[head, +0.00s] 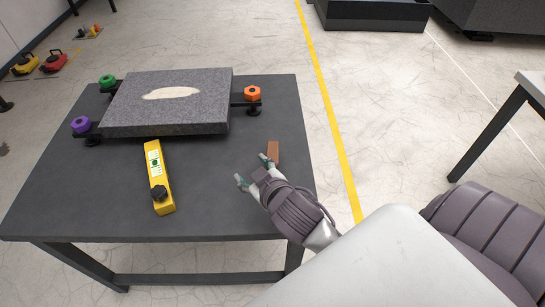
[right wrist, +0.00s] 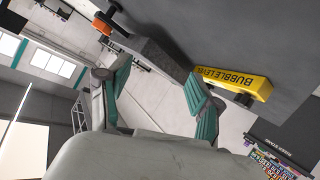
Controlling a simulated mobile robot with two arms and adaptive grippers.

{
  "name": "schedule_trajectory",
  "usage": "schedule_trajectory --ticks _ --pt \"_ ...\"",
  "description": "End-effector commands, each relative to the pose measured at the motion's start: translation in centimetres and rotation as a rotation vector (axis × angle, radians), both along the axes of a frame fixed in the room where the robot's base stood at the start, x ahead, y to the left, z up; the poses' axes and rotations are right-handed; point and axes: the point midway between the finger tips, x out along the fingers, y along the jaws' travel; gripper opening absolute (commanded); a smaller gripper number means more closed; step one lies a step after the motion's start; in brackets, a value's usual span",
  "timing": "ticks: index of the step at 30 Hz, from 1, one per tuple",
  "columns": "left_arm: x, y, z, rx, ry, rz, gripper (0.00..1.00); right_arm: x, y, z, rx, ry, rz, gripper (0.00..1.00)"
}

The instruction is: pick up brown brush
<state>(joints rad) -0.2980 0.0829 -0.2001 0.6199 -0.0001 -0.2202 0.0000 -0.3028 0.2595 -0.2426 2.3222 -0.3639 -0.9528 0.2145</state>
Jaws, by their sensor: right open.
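The brown brush (head: 273,151) is a small brown block on the dark table (head: 215,185) near its right edge in the head view. My right gripper (head: 251,169) is open over the table, just left of and nearer than the brush. One fingertip appears close beside the brush; I cannot tell whether they touch. The right wrist view shows the open gripper (right wrist: 157,78) with nothing between its fingers. I cannot make out the brush there. My left gripper is not in view.
A granite slab (head: 205,105) rests on supports with orange (head: 252,93), green (head: 107,81) and purple (head: 81,125) knobs. A yellow bubble level (head: 157,175) lies in front of it. Another table (head: 534,85) stands at right.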

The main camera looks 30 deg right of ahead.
Motion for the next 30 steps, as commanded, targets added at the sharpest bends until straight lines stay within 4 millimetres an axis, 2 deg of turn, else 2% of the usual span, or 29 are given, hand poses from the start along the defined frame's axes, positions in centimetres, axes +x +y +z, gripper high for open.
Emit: schedule_trajectory --ticks 1,4,6,8,9,11,12,14,16,17,19,20,22,23,24,27,30 --pt "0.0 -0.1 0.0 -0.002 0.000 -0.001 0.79 2.3 0.5 2.6 -0.034 -0.126 0.038 0.65" --pt "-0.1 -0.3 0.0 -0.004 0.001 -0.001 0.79 6.1 3.1 9.0 -0.116 -0.427 0.172 0.65" --pt "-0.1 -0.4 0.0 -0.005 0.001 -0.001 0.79 7.7 6.2 13.6 -0.195 -0.648 0.330 0.65" --pt "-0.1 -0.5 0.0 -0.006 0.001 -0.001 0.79 7.9 9.5 16.6 -0.272 -0.812 0.500 0.65" --pt "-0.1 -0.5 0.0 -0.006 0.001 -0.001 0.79 7.7 11.7 17.8 -0.330 -0.900 0.630 0.65" --pt "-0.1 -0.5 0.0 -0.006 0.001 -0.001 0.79 6.9 14.8 18.4 -0.423 -0.993 0.841 0.65" --pt "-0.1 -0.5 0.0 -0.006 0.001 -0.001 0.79 6.3 16.5 17.9 -0.494 -1.025 0.989 0.65" --pt "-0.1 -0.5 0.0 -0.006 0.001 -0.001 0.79 5.6 18.0 16.1 -0.607 -1.022 1.218 0.65" --pt "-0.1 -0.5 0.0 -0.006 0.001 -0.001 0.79 5.2 18.1 12.8 -0.746 -0.937 1.480 0.65" --pt "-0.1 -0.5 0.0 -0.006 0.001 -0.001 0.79 5.2 17.5 11.2 -0.808 -0.872 1.585 0.65" --pt "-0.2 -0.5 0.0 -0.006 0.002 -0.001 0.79 5.7 14.4 7.5 -0.943 -0.659 1.799 0.65" --pt "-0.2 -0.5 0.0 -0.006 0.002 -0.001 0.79 6.1 12.5 6.1 -0.996 -0.547 1.871 0.65" --pt "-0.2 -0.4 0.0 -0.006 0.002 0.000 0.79 6.9 7.3 3.8 -1.093 -0.260 1.989 0.65" --pt "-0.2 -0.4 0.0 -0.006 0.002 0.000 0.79 7.2 5.0 3.3 -1.124 -0.135 2.018 0.65" --pt "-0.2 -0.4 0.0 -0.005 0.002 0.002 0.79 7.5 1.8 2.8 -1.156 0.027 2.039 0.65" --pt "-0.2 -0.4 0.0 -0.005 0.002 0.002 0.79 7.7 -4.8 3.0 -1.191 0.368 2.038 0.65" --pt "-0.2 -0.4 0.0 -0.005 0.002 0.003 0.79 7.5 -9.1 3.8 -1.192 0.590 2.003 0.65"
